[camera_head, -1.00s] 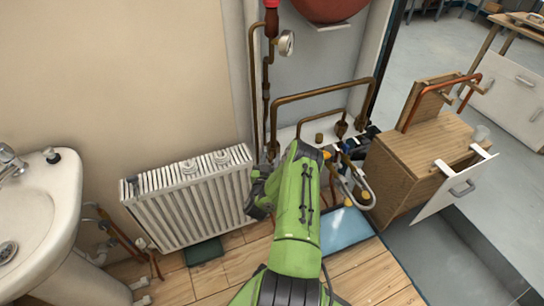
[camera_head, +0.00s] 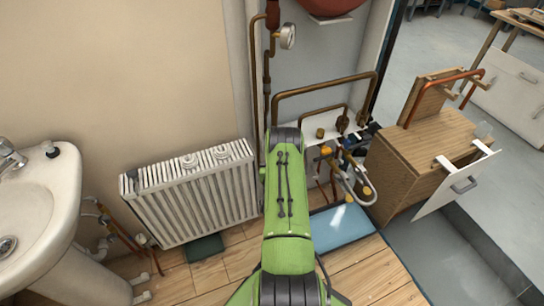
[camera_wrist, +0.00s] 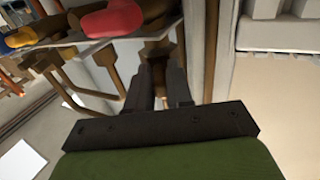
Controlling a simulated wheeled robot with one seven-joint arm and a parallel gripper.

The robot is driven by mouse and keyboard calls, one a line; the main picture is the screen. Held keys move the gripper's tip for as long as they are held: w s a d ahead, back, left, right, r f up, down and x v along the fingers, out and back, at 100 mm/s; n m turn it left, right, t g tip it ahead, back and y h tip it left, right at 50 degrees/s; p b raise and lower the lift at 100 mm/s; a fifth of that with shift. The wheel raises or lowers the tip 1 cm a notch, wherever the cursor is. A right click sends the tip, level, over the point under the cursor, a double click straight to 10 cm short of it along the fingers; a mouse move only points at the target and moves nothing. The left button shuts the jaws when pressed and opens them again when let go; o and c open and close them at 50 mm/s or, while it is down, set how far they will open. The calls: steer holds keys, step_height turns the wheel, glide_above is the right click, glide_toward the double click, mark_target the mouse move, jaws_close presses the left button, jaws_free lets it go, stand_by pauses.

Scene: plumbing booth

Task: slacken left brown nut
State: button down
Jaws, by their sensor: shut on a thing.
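My gripper (camera_wrist: 159,84) shows in the wrist view with its two dark fingers shut around a brown nut (camera_wrist: 158,51). The nut sits on a brown pipe fitting, and the fingers hide much of it. In the head view my green arm reaches toward the left foot of the large brown pipe loop (camera_head: 322,88) and hides both the gripper and the nut there. Another brown nut (camera_head: 342,124) at the loop's right side is in plain view, apart from my gripper.
A white radiator (camera_head: 190,195) stands left of my arm. A gauge (camera_head: 288,36) is above on the vertical pipe. Right are valves and hoses (camera_head: 355,180), a blue mat (camera_head: 342,225) and a wooden cabinet (camera_head: 420,155). A red handle (camera_wrist: 112,18) is close in the wrist view.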

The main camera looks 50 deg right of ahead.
steer(key=n+t+y, duration=0.1)
steer(key=n+t+y+p, duration=0.1)
steer(key=s+n+t+y, duration=0.1)
steer(key=shift+d+n+t+y+p, duration=0.3)
steer(key=shift+d+t+y, duration=0.1)
steer(key=n+t+y, duration=0.1)
steer(key=d+n+t+y+p, duration=0.1)
steer(key=y, duration=0.1)
steer(key=s+n+y+p, duration=0.1)
steer(key=shift+d+t+y, duration=0.3)
steer(key=shift+t+y, duration=0.1)
steer(key=shift+s+d+f+n+t+y+b, duration=0.15)
steer(key=shift+d+n+y+b, duration=0.3)
steer(key=shift+n+y, duration=0.6)
steer(key=shift+w+d+r+n+t+y+b, duration=0.1)
steer(key=shift+d+n+t+y+b, duration=0.15)
steer(key=shift+n+y+b, duration=0.8)
steer(key=shift+s+d+f+n+t+y+b, duration=0.1)
steer(key=shift+d+n+y, duration=0.35)
steer(key=shift+y, duration=1.15)
steer(key=c, duration=1.1)
jaws_free()
